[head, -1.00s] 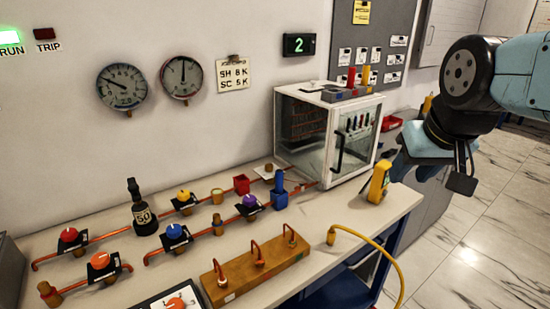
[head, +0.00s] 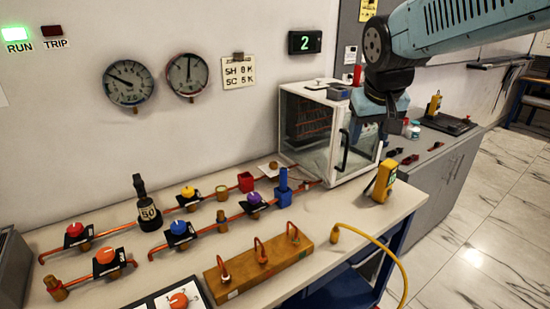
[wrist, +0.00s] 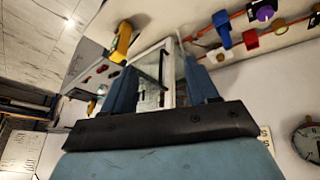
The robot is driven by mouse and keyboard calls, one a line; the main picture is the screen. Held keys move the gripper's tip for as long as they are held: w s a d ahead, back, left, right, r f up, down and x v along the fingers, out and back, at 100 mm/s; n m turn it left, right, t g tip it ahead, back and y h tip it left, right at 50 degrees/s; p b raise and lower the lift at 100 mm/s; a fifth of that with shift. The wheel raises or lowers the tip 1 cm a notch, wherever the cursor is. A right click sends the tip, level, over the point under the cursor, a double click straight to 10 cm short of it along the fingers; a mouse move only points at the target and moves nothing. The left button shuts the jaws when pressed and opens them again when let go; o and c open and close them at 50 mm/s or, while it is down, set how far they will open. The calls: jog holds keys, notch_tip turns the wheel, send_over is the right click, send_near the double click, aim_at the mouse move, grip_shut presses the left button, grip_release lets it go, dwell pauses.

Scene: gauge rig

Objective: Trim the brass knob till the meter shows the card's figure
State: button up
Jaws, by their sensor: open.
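My gripper (wrist: 162,84) is open and empty, its two dark blue fingers apart in the wrist view. In the head view my gripper (head: 378,122) hangs in front of the glass cabinet's upper right side, away from the pipes. Brass-coloured fittings sit on the copper pipes: one on the rear pipe (head: 222,193), one on the front pipe (head: 221,217). I cannot tell which is the brass knob. The card (head: 239,72) on the wall seems to read SH 8 K, SC 5 K. A green display (head: 305,42) shows 2. A yellow handheld meter (head: 383,181) stands at the bench's right; its reading is illegible.
Two dial gauges (head: 130,82) (head: 187,77) hang on the wall. Red, orange, blue, yellow and purple knobs line the pipes. A wooden block (head: 258,268) with copper hooks and a yellow cable (head: 375,243) lie in front.

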jog(key=w+a+f+n, duration=0.1)
jog(key=w+a+f, duration=0.1)
jog(key=w+a, duration=0.35)
jog(key=w+a+f+n, duration=0.1)
jog(key=w+a+f, duration=0.1)
jog(key=w, duration=0.7)
jog(key=g+y, duration=0.1)
jog(key=y, duration=0.1)
send_near(274, 163)
jog(key=shift+n, duration=0.3)
jog(key=x, duration=0.9)
jog(key=shift+w, duration=0.1)
jog(key=c, duration=1)
jog(key=shift+d, duration=0.1)
jog(key=shift+c, duration=0.2)
jog(key=shift+n+y, duration=0.3)
